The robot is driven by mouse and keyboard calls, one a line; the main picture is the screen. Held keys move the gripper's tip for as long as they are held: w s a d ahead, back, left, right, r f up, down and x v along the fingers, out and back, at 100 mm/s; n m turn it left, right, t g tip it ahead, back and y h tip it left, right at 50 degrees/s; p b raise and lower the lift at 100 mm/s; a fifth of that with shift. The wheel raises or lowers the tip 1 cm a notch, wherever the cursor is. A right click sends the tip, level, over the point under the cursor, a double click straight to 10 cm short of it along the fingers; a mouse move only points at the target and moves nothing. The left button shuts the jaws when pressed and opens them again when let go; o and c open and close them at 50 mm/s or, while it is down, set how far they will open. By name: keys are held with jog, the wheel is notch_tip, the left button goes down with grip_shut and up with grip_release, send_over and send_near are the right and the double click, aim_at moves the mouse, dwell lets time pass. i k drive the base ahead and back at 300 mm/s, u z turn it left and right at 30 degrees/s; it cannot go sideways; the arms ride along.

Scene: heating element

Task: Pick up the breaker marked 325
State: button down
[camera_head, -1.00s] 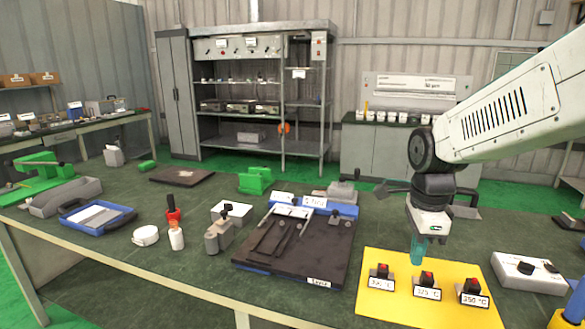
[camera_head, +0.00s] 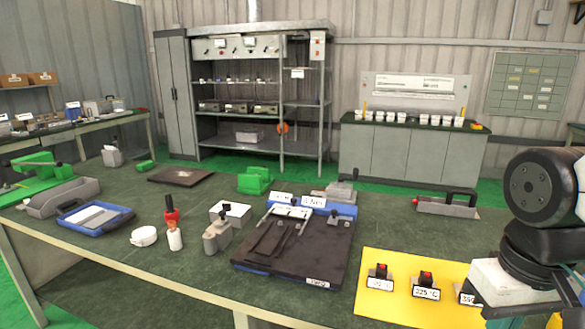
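The breaker marked 325 (camera_head: 426,280) is a small dark block with a red top and a white "325 °C" label. It stands in the middle of a row of three on a yellow board (camera_head: 400,312). A similar breaker (camera_head: 380,271) stands to its left. The breaker marked 350 (camera_head: 466,290) is to its right, partly hidden by my arm. My gripper (camera_head: 510,288) is at the lower right, to the right of the 325 breaker and apart from it. Its white body shows, but its fingertips are not visible, so I cannot tell whether it is open.
A dark board with a blue edge (camera_head: 300,255) lies left of the yellow board. A white box (camera_head: 231,213), a red-topped bottle (camera_head: 172,210) and a blue tray (camera_head: 125,214) stand further left. A grey tray with a black handle (camera_head: 447,206) lies behind the yellow board. Bare green tabletop shows between them.

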aim_at(423, 287)
jog(key=u, duration=2)
jog(key=i, duration=1.85)
jog(key=z, duration=2.9)
